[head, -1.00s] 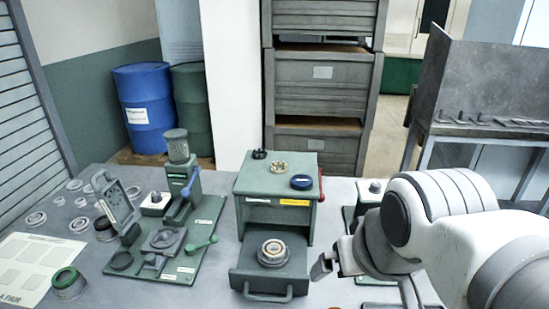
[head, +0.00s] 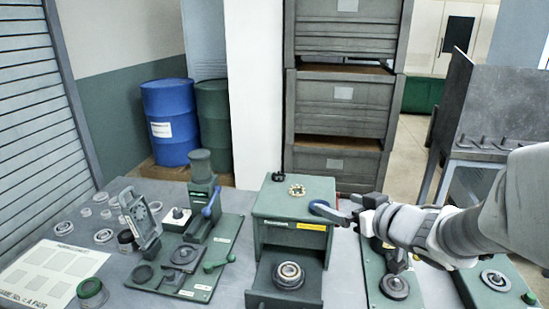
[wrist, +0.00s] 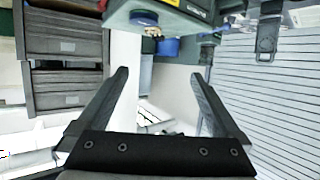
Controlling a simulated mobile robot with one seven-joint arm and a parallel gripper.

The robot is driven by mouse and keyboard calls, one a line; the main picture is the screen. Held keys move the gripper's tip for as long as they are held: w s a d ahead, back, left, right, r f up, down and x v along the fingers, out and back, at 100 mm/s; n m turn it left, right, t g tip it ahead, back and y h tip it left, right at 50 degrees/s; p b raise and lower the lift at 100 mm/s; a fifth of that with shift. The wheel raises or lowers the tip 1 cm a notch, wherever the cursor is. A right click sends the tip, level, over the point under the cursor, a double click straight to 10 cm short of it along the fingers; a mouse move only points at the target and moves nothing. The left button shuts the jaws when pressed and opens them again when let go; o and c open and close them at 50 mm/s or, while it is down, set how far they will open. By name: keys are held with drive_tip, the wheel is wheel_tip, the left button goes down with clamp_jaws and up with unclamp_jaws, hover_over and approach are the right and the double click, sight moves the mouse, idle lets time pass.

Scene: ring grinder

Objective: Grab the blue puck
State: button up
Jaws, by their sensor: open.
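The blue puck (head: 320,203) sits on the right part of the green box's top (head: 275,205) in the head view, partly covered by a grey finger of my gripper (head: 332,206). My gripper reaches in from the right and is open, with its fingers close to the puck. The head view does not show whether they touch it. In the wrist view my gripper (wrist: 160,74) has its two fingers wide apart with nothing between them.
A brass ring (head: 297,189) and a small black part (head: 279,176) share the box top. An open drawer (head: 283,291) below holds a bearing ring. A green press fixture (head: 203,195) stands to the left. Blue (head: 170,120) and green barrels stand behind.

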drive_tip(key=s+d+f, duration=0.2)
drive_tip(key=s+d, duration=0.1)
drive_tip(key=d, duration=0.2)
drive_tip(key=shift+h, duration=0.3)
drive_tip(key=shift+s+f+p+x, duration=0.15)
drive_tip(key=shift+p+x, duration=0.35)
drive_tip(key=shift+x, duration=2.4)
drive_tip(key=shift+s+f+p+x, duration=0.15)
drive_tip(key=shift+p+x, duration=0.35)
drive_tip(key=shift+x, duration=2.4)
drive_tip(key=shift+f+p+x, duration=0.25)
drive_tip(key=shift+p+x, duration=0.25)
drive_tip(key=shift+x, duration=2.4)
drive_tip(key=shift+a, duration=0.1)
drive_tip(key=c, duration=1.4)
drive_tip(key=shift+r, duration=0.15)
